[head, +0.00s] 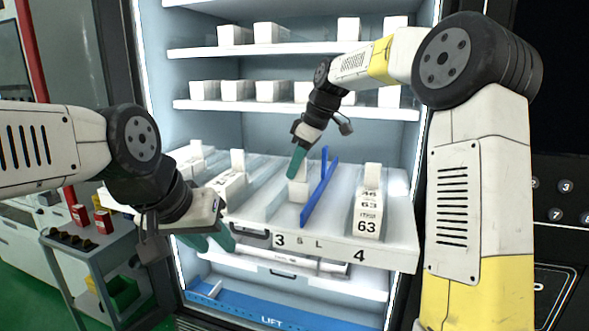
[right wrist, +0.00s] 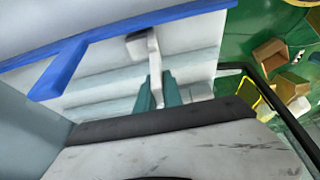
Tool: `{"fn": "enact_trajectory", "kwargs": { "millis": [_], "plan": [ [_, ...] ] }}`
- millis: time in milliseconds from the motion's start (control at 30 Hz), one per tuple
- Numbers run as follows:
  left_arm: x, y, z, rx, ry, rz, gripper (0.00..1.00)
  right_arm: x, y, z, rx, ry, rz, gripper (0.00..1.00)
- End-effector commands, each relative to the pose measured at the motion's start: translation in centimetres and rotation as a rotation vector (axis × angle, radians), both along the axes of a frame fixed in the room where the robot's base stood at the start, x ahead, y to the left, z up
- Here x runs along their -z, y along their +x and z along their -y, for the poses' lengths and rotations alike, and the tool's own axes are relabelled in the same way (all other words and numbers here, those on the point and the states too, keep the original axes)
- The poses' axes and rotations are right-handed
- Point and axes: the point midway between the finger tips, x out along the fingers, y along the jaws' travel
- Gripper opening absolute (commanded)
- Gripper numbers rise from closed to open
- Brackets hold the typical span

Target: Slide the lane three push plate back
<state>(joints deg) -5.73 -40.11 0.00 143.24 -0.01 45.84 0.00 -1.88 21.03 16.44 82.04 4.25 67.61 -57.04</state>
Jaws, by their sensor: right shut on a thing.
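The pulled-out white shelf tray (head: 395,248) carries lane numbers 3 and 4 on its front edge. The lane three push plate (head: 298,190) is a small white upright block behind the number 3, left of a blue divider (head: 320,188). My right gripper (head: 297,165) reaches down from above with teal fingers shut on the plate's top. In the right wrist view the fingers (right wrist: 157,92) close around the plate's white stem (right wrist: 153,62). My left gripper (head: 212,240) is at the tray's front left, teal fingers apart, close to a dark handle (head: 252,234); contact cannot be told.
White boxes labelled 63 (head: 368,215) stand in lane four, right of the blue divider. More white boxes (head: 232,183) fill lanes to the left. Loaded shelves (head: 290,105) are above. A blue LIFT bar (head: 270,320) lies below. A grey cart (head: 95,250) stands left. Lane three's front is bare.

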Motion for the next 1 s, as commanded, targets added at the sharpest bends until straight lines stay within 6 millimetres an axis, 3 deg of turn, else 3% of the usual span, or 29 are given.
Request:
{"fn": "enact_trajectory", "kwargs": {
  "millis": [67, 100, 200, 567, 1000],
  "plan": [
    [0.0, 0.0, 0.0, 0.000, 0.000, 0.000, 0.36, -0.1, 0.0, 0.0, 0.000, 0.000, 0.001, 0.00],
    [0.0, 0.0, 0.0, 0.000, 0.000, 0.000, 0.36, -0.1, 0.0, 0.0, 0.000, 0.000, 0.001, 0.15],
    [0.0, 0.0, 0.0, 0.000, 0.000, 0.000, 0.36, -0.1, 0.0, 0.0, 0.000, 0.000, 0.001, 0.33],
    [0.0, 0.0, 0.0, 0.000, 0.000, 0.000, 0.36, -0.4, 0.0, 0.1, 0.001, 0.000, 0.002, 0.33],
    [0.0, 0.0, 0.0, 0.000, 0.000, 0.000, 0.36, -6.4, -0.7, 2.5, 0.001, 0.001, 0.003, 0.33]
  ]
}}
